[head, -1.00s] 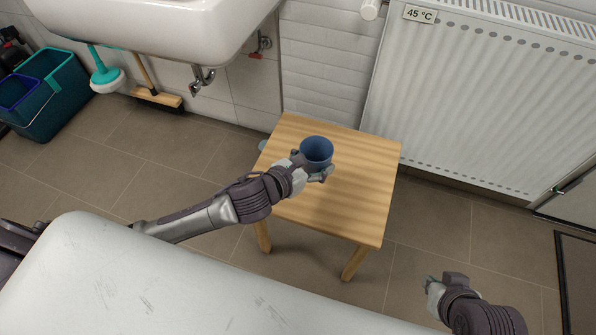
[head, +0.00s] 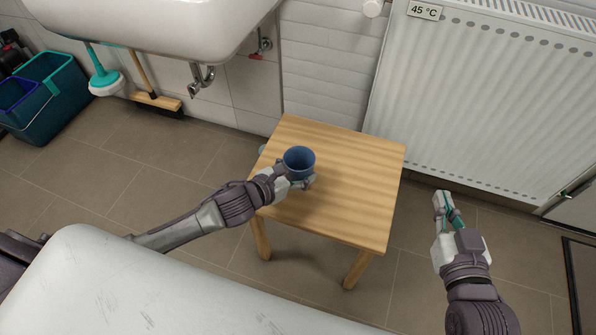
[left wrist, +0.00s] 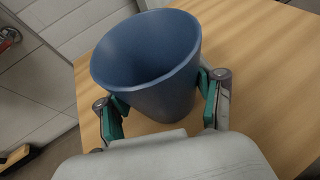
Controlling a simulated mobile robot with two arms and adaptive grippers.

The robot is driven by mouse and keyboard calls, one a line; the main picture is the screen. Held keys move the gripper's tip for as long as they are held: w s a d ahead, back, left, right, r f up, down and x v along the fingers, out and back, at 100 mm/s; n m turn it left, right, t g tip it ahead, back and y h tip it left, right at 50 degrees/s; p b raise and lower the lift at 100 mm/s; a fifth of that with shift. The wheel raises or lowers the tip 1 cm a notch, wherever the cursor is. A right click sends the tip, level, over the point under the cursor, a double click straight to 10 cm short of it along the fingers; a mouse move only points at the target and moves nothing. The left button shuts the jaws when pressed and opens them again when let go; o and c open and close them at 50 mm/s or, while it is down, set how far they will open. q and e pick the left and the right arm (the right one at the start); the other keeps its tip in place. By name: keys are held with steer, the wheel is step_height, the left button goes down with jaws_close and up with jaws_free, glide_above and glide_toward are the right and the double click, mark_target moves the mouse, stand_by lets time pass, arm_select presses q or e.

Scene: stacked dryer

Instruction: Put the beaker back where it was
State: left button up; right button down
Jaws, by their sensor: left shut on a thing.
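The blue beaker (head: 299,160) is upright with its open rim facing up, over the left part of the wooden stool (head: 365,195). My left gripper (head: 302,181) is shut on it, and the left wrist view shows one finger on each side of the beaker (left wrist: 150,65). The beaker's base is hidden, so I cannot tell whether it touches the stool top. My right gripper (head: 446,207) is away from the stool, over the floor to its right. I cannot tell how far apart its fingers are.
The rest of the stool top is clear. A radiator (head: 480,100) stands behind it to the right, and a sink (head: 160,25) hangs at the back left. A broom (head: 155,101) and buckets (head: 60,95) are at the far left.

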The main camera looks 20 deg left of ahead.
arm_select(q)
steer(key=shift+f, duration=0.15)
steer(key=o, duration=1.1)
